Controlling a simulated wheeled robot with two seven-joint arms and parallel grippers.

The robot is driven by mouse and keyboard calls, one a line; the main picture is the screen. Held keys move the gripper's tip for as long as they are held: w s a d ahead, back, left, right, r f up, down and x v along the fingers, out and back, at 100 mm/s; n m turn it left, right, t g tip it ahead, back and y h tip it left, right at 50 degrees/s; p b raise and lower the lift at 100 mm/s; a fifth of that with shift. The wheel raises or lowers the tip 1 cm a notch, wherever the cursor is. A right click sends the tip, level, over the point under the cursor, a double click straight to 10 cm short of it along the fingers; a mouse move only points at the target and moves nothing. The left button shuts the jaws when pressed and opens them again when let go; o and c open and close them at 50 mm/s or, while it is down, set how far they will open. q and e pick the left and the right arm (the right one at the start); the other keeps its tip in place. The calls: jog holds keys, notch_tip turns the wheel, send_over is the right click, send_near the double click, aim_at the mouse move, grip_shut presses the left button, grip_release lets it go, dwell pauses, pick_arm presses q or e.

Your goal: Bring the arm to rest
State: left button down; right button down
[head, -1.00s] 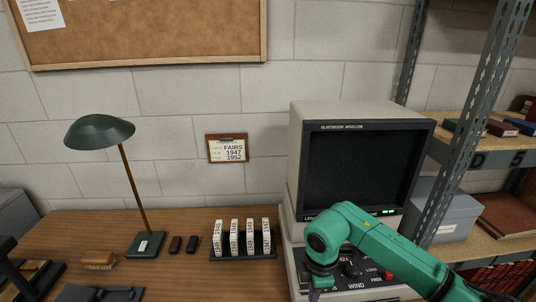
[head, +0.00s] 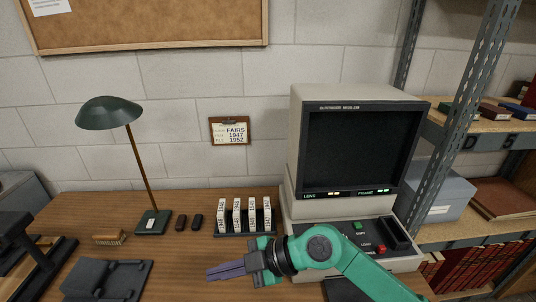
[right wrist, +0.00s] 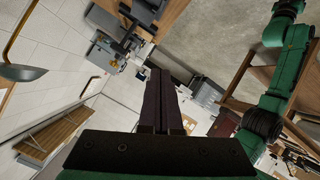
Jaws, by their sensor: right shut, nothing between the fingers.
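My right arm is green and comes in from the lower right in the head view. My right gripper (head: 226,271) points left over the wooden desk (head: 180,276), in front of the rack of boxes. Its purple-grey fingers are together with nothing between them. In the right wrist view the closed fingers (right wrist: 158,100) stick out into the room and touch nothing visible. My left gripper does not show in the head view.
A microfilm reader (head: 350,150) with a dark screen stands right of the gripper. A rack of labelled boxes (head: 246,232), a green lamp (head: 107,113), a brush (head: 109,238) and a dark stand (head: 107,280) are on the desk. Metal shelving (head: 468,112) rises at the right.

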jog(key=w+r+m+t+y, duration=0.4)
jog(key=r+t+y, duration=0.25)
jog(key=r, duration=0.75)
jog(key=w+d+r+m+t+h, duration=0.35)
jog(key=d+m+t, duration=0.25)
jog(key=d+t, duration=0.2)
jog(key=w+d+f+m+t+h, duration=0.2)
jog(key=w+d+f+m+h, duration=0.1)
jog(key=d+m+h, duration=0.25)
jog(key=w+d+f+m+t+h, duration=0.3)
jog(key=d+f+m+h, duration=0.15)
jog(key=d+h, duration=0.2)
jog(key=s+d+f+m+g+h, duration=0.35)
jog(key=d+f+g, duration=0.25)
jog(key=d+f, duration=0.4)
jog(key=s+d+f+n+g, duration=0.25)
jog(key=s+f+g, duration=0.75)
jog(key=s+f, duration=0.8)
notch_tip(320, 180, down, 22)
jog(key=s+g, duration=0.2)
jog(key=s+d+f, duration=0.3)
jog(key=s+f, duration=1.2)
jog(key=s, duration=0.2)
jog(key=shift+f+g, duration=0.3)
jog(key=shift+g, duration=0.15)
